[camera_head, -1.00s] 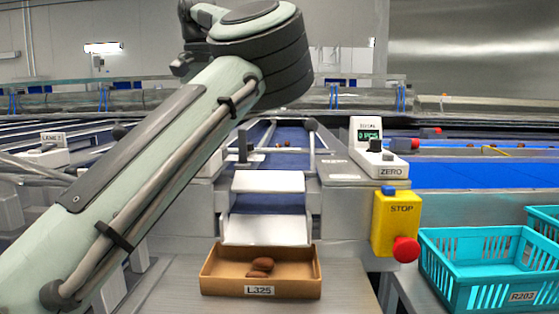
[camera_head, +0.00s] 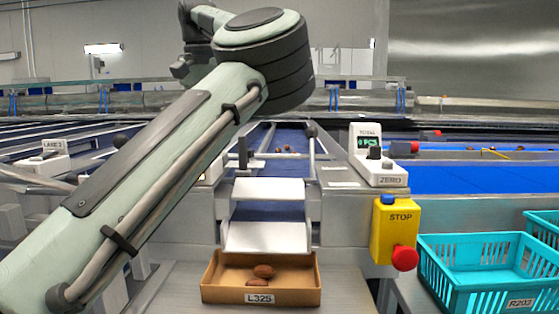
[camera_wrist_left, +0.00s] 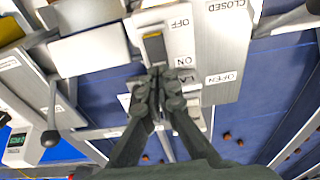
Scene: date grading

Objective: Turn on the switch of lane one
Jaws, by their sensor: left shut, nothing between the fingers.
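In the left wrist view a white switch box (camera_wrist_left: 181,38) carries the printed words OFF and ON, upside down. Its dark switch with a yellow end (camera_wrist_left: 154,48) sits beside these words. My left gripper (camera_wrist_left: 158,74) is shut and empty, its tips at the ON side of the switch. I cannot tell whether they touch it, and they cover part of the switch and the lane label. In the head view my left arm hides the gripper and most of this box. My right gripper is not in view.
A brown box labelled L325 (camera_head: 212,291) holds dates below the white chute (camera_head: 266,237). A yellow STOP box (camera_head: 393,233) with a red button and a teal crate (camera_head: 440,262) stand right. The LANE 2 switch box (camera_head: 42,163) is left. A plate marked OPEN and CLOSED (camera_wrist_left: 225,60) adjoins the switch.

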